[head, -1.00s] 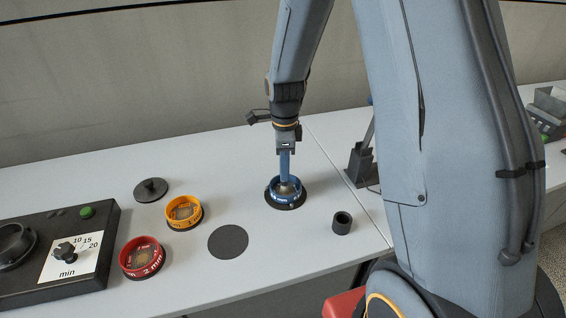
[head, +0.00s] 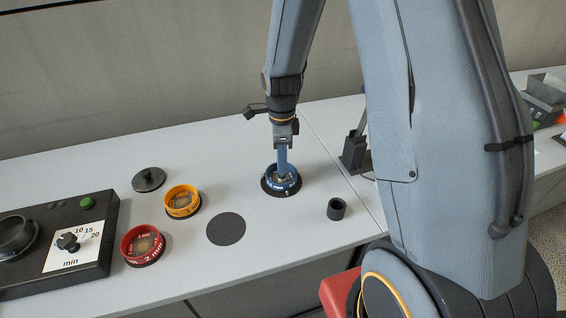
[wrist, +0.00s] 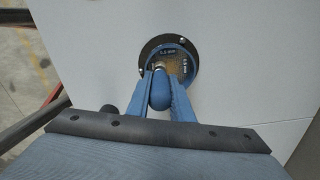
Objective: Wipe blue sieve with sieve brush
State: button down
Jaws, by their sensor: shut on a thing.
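The blue sieve (head: 270,182) sits on a dark round base on the white table, right of the table's middle. It also shows in the wrist view (wrist: 187,66), with a brownish mesh inside its ring. My gripper (head: 283,168) points down directly over it. In the wrist view my gripper's two blue fingers (wrist: 162,92) are shut on the sieve brush (wrist: 161,92), whose rounded blue handle shows between them. The brush's lower end is within the sieve's ring; its bristles are mostly hidden, so I cannot tell how firmly they touch the mesh.
An orange sieve (head: 182,202), a red sieve (head: 142,245), a dark lid (head: 149,180) and a flat dark disc (head: 226,229) lie to the left. A black timer machine (head: 90,225) stands far left. A small dark cup (head: 336,209) stands close on the right.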

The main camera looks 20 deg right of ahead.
jog(key=shift+w, duration=2.6)
jog(key=shift+d, duration=0.45)
jog(key=shift+s+p, duration=1.65)
jog(key=shift+s, duration=1.75)
jog(key=shift+w, duration=0.15)
jog(key=shift+w, duration=1.25)
jog(key=shift+w+b, duration=0.65)
jog(key=shift+w, duration=1.4)
jog(key=shift+r, duration=0.1)
